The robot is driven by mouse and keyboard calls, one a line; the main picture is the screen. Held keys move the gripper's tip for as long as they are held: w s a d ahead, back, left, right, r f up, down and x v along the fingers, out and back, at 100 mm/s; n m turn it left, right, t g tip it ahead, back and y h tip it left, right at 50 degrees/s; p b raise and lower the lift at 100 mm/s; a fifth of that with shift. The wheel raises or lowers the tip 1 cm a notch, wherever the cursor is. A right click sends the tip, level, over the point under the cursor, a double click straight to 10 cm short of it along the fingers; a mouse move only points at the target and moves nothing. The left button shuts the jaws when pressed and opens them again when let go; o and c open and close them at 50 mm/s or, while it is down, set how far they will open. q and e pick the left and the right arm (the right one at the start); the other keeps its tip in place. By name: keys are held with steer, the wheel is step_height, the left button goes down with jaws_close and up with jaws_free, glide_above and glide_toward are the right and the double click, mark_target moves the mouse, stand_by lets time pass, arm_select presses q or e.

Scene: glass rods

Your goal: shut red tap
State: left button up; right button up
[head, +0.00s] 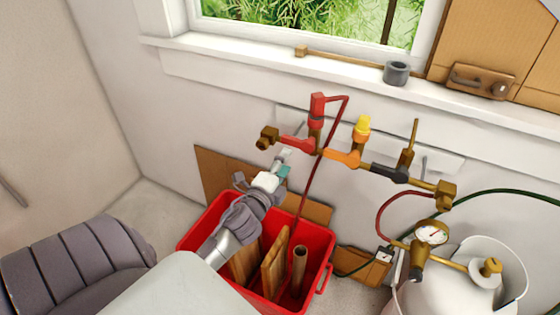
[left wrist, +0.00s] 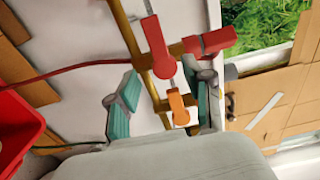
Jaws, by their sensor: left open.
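The red tap has a red lever (head: 297,144) lying roughly along the brass pipe and a red fitting (head: 317,108) standing above it. In the left wrist view the red lever (left wrist: 157,46) shows close up, beyond the fingertips, with the red fitting (left wrist: 209,41) to its right. My left gripper (head: 284,163) is just below and left of the lever in the head view. In the left wrist view its two teal-padded fingers (left wrist: 166,88) are spread apart with nothing clamped. I cannot tell whether a finger touches the tap. My right gripper is not in view.
An orange tap (head: 342,157) and a dark lever (head: 388,174) sit further right on the pipe. A red crate (head: 325,262) holding wooden pieces stands below my left arm. A gas cylinder (head: 445,290) with a gauge (head: 431,233) stands at the lower right. A window sill runs above.

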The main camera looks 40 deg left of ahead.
arm_select(q)
steer(key=shift+v, duration=1.25)
steer(key=s+d+f+n+g+h, duration=0.1)
steer(key=s+d+f+n+g, duration=0.15)
steer(key=f, duration=0.85)
steer(key=s+d+f+n+g, duration=0.1)
steer(key=s+f+n+g, duration=0.2)
steer(key=f, duration=0.9)
steer(key=s+d+f+n+g+h, duration=0.1)
steer(key=s+d+f+g, duration=0.2)
steer(key=f, duration=0.8)
steer(key=s+d+f+n+g, duration=0.2)
steer(key=s+f, duration=0.4)
steer(key=s, duration=0.4)
steer(key=s+d+f+n+g+h, duration=0.1)
steer(key=s+d+f+n+g, duration=0.1)
steer(key=s+f, duration=0.5)
steer(key=s+d+f+n+g+h, duration=0.1)
steer(key=s+f, duration=0.6)
steer(key=s, duration=0.8)
steer(key=d+n+g, duration=0.1)
steer(key=d+g, duration=0.1)
steer(key=g, duration=0.1)
steer(key=shift+d, duration=0.25)
steer(key=shift+o, duration=0.3)
steer(key=shift+n, duration=0.25)
